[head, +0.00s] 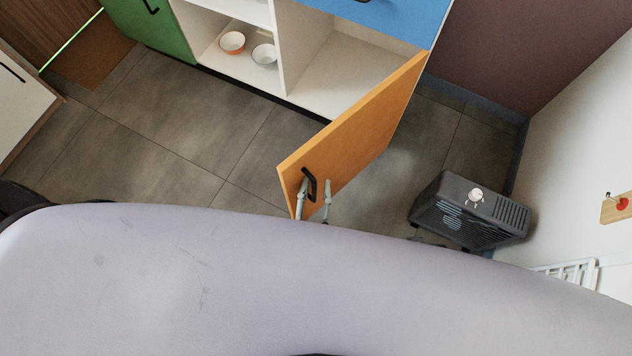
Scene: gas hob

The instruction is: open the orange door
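The orange door (355,130) stands swung well out from its cabinet, hinged at the right side. The compartment behind it (345,75) is exposed and looks empty. A black handle (312,187) sits near the door's free edge. My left gripper (315,187) is at this handle, its two pale fingers apart. One finger overlaps the handle in the picture and the other is to its right. I cannot tell whether either finger touches the handle. The rest of this gripper is hidden behind my pale body. My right gripper is not in view.
A dark heater-like box (470,212) stands on the floor right of the door, near the white wall. Two bowls (233,42) sit in the open shelf to the left. A blue drawer front (395,18) is above. The tiled floor left of the door is clear.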

